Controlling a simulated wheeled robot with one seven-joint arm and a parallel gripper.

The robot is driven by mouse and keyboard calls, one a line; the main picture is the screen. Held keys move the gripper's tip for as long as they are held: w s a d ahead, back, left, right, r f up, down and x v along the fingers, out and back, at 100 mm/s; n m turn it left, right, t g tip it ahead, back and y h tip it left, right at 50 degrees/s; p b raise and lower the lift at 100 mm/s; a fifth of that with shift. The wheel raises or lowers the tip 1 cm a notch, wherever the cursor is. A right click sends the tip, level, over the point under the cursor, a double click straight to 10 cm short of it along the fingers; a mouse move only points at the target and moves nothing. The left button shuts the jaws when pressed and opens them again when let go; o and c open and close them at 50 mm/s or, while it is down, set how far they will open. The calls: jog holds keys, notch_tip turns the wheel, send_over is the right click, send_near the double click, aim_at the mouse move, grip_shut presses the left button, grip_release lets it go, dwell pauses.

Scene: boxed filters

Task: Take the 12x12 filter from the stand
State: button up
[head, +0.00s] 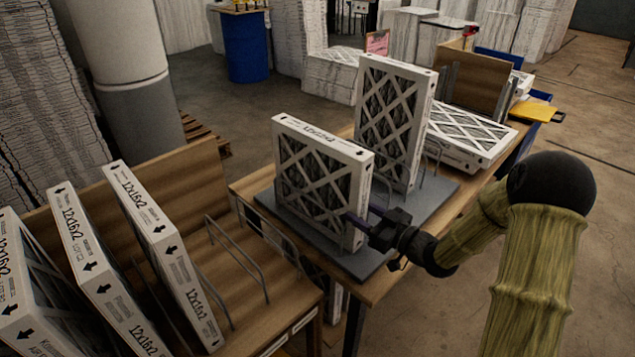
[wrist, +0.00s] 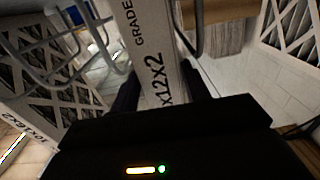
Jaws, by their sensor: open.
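The 12x12 filter (head: 318,180), a white cardboard frame with a diamond lattice, stands upright on a grey stand (head: 365,262). My gripper (head: 360,216) is at its lower right edge, with its fingers open and level. In the wrist view the filter's printed edge (wrist: 152,50), reading "GRADE" and "x12x2", runs between my two dark fingers (wrist: 160,92), one on each side. I see gaps no clearer than that; firm contact cannot be told. The lower end of that edge is hidden behind my gripper body.
A taller filter (head: 390,120) stands upright just behind on the same stand, near wire dividers (head: 433,160). Another filter (head: 468,136) lies flat to the right. Several 12x16x2 filters (head: 165,250) stand in a wooden rack at left. Open floor (head: 590,110) lies at right.

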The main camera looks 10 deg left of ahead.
aim_at(345, 203)
jog(key=shift+w+a, duration=0.1)
jog(key=shift+a, duration=0.05)
jog(key=shift+p+x, duration=0.4)
jog(key=shift+x, duration=2.2)
jog(key=shift+r, duration=0.1)
jog(key=c, duration=0.7)
